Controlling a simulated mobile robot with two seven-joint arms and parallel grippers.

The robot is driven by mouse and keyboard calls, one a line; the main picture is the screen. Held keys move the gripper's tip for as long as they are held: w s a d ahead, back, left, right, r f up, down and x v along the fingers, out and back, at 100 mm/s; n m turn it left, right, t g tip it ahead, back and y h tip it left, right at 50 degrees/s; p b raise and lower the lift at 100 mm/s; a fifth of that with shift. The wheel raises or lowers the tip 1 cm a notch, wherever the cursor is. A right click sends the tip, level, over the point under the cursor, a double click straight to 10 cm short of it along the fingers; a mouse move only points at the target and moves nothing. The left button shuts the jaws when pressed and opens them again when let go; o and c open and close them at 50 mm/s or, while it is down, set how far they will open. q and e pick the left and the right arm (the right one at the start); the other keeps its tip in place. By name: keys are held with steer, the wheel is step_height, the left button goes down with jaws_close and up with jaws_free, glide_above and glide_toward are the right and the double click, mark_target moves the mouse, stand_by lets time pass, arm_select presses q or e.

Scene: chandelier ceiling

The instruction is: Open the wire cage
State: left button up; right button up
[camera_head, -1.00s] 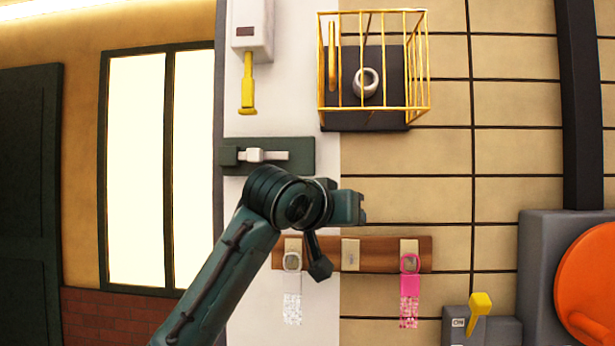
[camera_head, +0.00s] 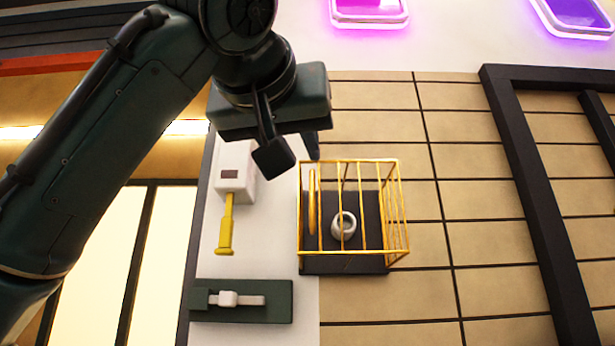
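The wire cage (camera_head: 361,205) has yellow bars and is fixed to the wall on a dark base plate (camera_head: 345,266). A thicker yellow upright bar (camera_head: 312,203) shows on its left side. A pale ring-shaped thing (camera_head: 343,226) is seen behind the bars, inside the cage. The cage looks closed. My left gripper (camera_head: 293,152) is above the cage's upper left corner, its two dark fingers apart with nothing seen between them. I cannot tell whether the right finger touches the cage. My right gripper is out of view.
Left of the cage, a white box (camera_head: 236,165) carries a yellow lever (camera_head: 226,225) hanging down. Below is a dark green panel (camera_head: 275,300) with a white slider (camera_head: 229,299). Tiled wall is clear to the right, up to a black frame (camera_head: 535,190). Glowing purple panels (camera_head: 370,10) are above.

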mark_target(311, 186)
arm_select(q)
steer(key=w+p, duration=0.1)
steer(key=w, duration=0.2)
steer(key=w+d, duration=0.1)
steer(key=w, duration=0.2)
steer(key=w+d+p, duration=0.1)
steer(key=w, duration=0.3)
steer(key=shift+p, duration=0.35)
steer(key=shift+s, duration=0.1)
steer(key=shift+a, duration=0.1)
jaws_close()
